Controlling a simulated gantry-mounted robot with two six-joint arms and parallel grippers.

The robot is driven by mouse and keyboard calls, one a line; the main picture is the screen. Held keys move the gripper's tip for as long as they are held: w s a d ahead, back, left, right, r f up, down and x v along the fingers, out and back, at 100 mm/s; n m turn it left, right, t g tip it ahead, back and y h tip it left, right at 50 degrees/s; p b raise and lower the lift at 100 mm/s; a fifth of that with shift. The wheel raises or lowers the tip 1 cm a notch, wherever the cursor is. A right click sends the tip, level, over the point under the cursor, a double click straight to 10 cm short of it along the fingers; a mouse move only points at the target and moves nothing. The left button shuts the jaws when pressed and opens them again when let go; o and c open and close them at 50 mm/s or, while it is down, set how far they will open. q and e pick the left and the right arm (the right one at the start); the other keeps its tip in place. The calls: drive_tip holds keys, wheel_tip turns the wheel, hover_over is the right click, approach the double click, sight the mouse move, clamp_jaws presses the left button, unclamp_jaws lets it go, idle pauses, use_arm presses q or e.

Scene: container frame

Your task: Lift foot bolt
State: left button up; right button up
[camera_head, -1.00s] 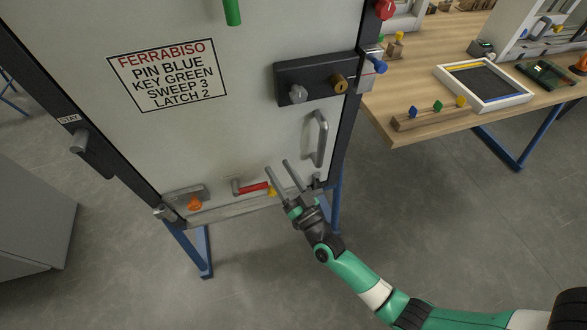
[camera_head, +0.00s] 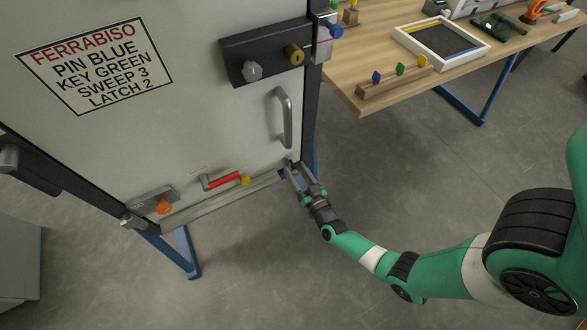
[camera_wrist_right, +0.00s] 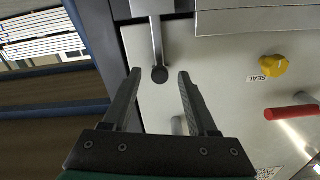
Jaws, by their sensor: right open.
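The foot bolt (camera_wrist_right: 157,40) shows in the right wrist view as a grey metal rod with a dark round end, coming from a bracket at the top. In the head view it is small and mostly hidden by my gripper at the door's lower right corner. My right gripper (camera_head: 295,170) is open at that corner. In the right wrist view its two fingers (camera_wrist_right: 159,88) stand on either side of the bolt's dark end, with gaps visible on both sides. I cannot tell how far the fingertips are from it in depth. My left gripper is not in view.
The white door (camera_head: 190,120) carries a vertical handle (camera_head: 285,118), a red-handled lever (camera_head: 222,180), a yellow SEAL knob (camera_wrist_right: 272,66) and an orange knob (camera_head: 163,207). A wooden table (camera_head: 375,65) with a white-framed tray (camera_head: 480,55) stands at the right. The floor below is clear.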

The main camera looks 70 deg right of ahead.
drive_tip(key=shift+x, duration=1.25)
clamp_jaws()
idle(0.4)
